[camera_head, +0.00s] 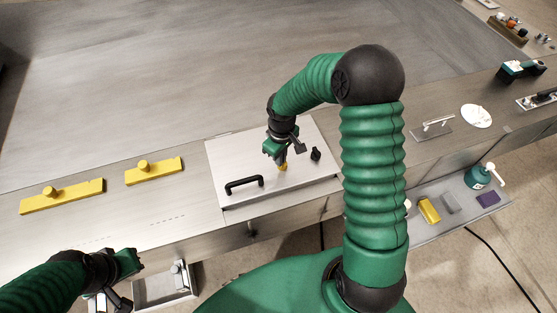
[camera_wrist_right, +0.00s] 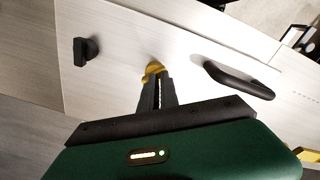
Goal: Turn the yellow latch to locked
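The small yellow latch (camera_head: 283,167) stands on a pale square panel (camera_head: 225,160) set on the metal bench. My right gripper (camera_head: 281,160) reaches down onto the latch from above. In the right wrist view the latch (camera_wrist_right: 153,68) shows at the fingertips, and the two dark fingers (camera_wrist_right: 156,84) are close together on it, with a narrow gap behind. The fingers hide part of the latch, so how far it is turned is unclear. My left gripper (camera_head: 126,263) is low at the left, away from the panel; its fingers do not show clearly.
A black handle (camera_head: 244,184) and a black knob (camera_head: 316,154) flank the latch on the panel. Two yellow knobbed bars (camera_head: 62,196) (camera_head: 154,171) lie to the left. A lower shelf (camera_head: 432,231) at right holds a green bottle (camera_head: 478,177) and blocks. The bench behind is clear.

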